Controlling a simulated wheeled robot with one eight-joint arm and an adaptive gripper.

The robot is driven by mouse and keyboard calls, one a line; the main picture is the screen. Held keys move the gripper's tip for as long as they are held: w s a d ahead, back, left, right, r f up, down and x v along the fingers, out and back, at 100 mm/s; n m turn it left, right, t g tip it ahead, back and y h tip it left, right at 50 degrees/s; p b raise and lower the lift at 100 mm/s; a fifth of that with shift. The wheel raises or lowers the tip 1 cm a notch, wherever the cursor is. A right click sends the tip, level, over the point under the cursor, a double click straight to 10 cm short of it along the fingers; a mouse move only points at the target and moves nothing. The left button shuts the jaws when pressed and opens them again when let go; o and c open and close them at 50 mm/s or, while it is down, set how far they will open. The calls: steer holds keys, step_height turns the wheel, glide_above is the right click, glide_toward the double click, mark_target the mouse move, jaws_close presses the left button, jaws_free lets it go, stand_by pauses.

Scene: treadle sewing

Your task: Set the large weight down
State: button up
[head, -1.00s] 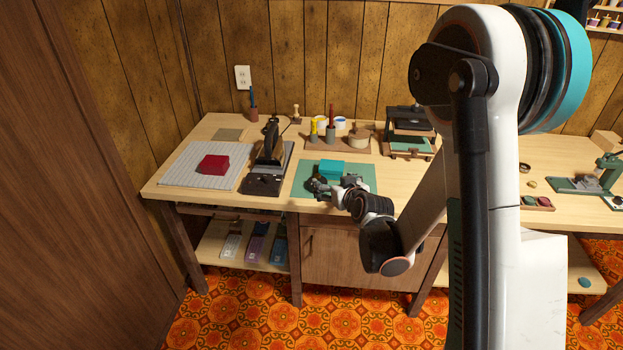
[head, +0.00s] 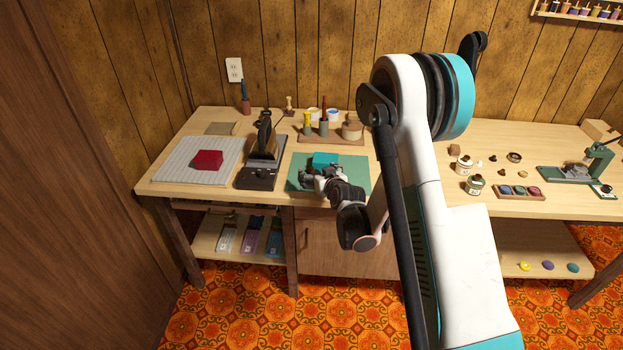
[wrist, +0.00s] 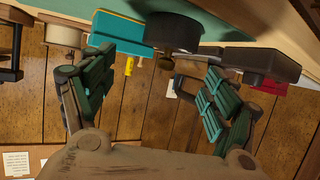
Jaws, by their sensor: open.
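The large weight (wrist: 172,30) looks like a dark, squat cylinder with a small knob. In the upside-down wrist view it rests upright on the green mat (wrist: 225,15), beside a teal block (wrist: 122,32). My gripper (wrist: 155,82) is open, its two green-padded fingers spread on either side of the knob with clear gaps. Nothing is held. In the head view my gripper (head: 312,177) is low over the front left of the green mat (head: 358,178), in front of the teal block (head: 324,159). There the weight is hard to tell from the dark fingers.
A dark upright press (head: 262,150) stands just left of the mat. A red block (head: 207,160) lies on a grey ribbed pad (head: 180,165) farther left. Behind the mat is a wooden stand (head: 309,137) with stamps.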

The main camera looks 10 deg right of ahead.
mark_target(313, 172)
steer(key=x, duration=0.1)
steer(key=b+x, duration=0.2)
steer(key=x, duration=0.1)
steer(key=shift+a+f, duration=0.1)
steer(key=shift+a, duration=0.25)
steer(key=shift+w+f, duration=0.1)
steer(key=shift+w, duration=0.5)
steer(key=shift+c, duration=0.6)
jaws_close()
